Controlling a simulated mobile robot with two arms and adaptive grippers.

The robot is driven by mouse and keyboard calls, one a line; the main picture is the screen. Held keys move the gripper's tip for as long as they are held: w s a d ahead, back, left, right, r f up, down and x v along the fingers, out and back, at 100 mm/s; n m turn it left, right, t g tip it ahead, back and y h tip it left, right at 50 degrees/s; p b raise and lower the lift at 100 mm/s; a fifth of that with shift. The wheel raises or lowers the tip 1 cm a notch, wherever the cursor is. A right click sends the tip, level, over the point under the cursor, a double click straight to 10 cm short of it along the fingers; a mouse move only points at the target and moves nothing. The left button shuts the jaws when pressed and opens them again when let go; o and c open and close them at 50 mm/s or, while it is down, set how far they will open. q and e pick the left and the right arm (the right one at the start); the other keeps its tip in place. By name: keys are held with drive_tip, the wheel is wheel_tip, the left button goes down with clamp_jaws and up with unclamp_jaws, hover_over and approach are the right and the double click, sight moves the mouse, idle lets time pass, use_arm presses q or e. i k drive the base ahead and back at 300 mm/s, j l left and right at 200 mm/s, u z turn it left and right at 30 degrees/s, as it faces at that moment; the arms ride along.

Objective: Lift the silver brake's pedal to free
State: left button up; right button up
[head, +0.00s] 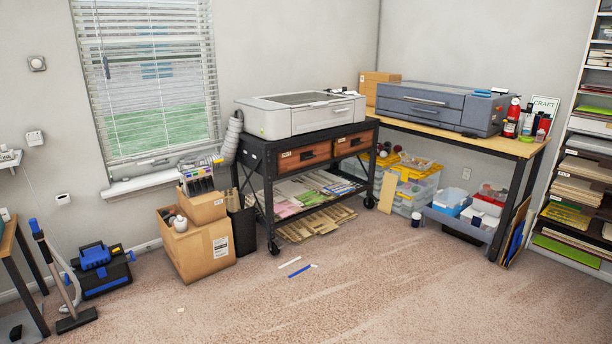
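A black wheeled cart (266,187) stands against the back wall with a light silver-grey machine (300,117) on top. Its near front caster (274,247) rests on the carpet, and another caster (369,202) shows at the right front leg. The casters are dark and small. I cannot make out a silver brake or a pedal on them, nor whether any brake is up or down. Neither of my grippers is in view.
Cardboard boxes (196,251) and a black bin (243,229) crowd the cart's left side. White and blue strips (299,271) lie on the carpet before it. A wooden table (490,143) with a blue-grey machine (440,107) stands right. The carpet in front is mostly clear.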

sight(279, 246)
drive_tip(key=i+l+z, duration=0.15)
drive_tip(key=i, duration=0.75)
drive_tip(key=i+z, duration=0.15)
drive_tip(key=i, duration=0.75)
drive_tip(key=i+j+z, duration=0.2)
drive_tip(key=i, duration=0.7)
